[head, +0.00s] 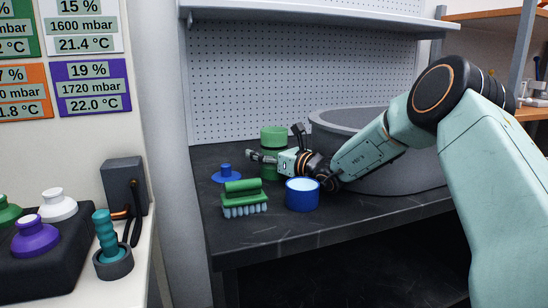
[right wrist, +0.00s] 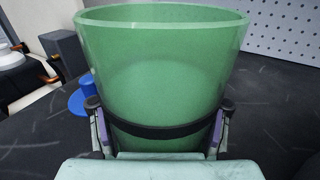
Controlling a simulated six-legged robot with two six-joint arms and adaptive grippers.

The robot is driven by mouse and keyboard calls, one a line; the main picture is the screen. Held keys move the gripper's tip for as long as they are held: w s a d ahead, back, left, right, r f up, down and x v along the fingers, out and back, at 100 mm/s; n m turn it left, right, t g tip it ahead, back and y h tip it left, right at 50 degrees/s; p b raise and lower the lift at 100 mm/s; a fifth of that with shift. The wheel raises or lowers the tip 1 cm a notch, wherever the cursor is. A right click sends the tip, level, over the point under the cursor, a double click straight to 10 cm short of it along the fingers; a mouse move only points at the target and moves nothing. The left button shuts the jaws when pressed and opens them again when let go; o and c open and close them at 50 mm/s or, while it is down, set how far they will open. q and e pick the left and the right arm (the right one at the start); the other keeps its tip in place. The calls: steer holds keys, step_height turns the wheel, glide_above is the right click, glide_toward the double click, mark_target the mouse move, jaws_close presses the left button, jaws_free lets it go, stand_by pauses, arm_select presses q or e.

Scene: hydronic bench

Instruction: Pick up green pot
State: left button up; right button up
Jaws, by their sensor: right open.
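The green pot (head: 273,135) stands on the dark bench, with my right gripper (head: 276,148) in front of it. In the right wrist view the green pot (right wrist: 160,65) fills the middle, its wide rim upward. My right gripper (right wrist: 160,104) is open, with one finger on each side of the pot's lower part. I cannot tell whether the fingers touch it. Part of the pot is hidden behind the gripper in the head view. My left gripper is not in view.
A green brush (head: 244,199) and a blue cup (head: 302,194) stand close in front of the gripper. A blue lid with a knob (head: 225,175) lies left of the pot. A large grey basin (head: 350,122) is behind my right arm. The bench's front right is clear.

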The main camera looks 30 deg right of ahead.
steer(key=c, duration=0.9)
steer(key=shift+r, duration=0.1)
steer(key=shift+c, duration=0.4)
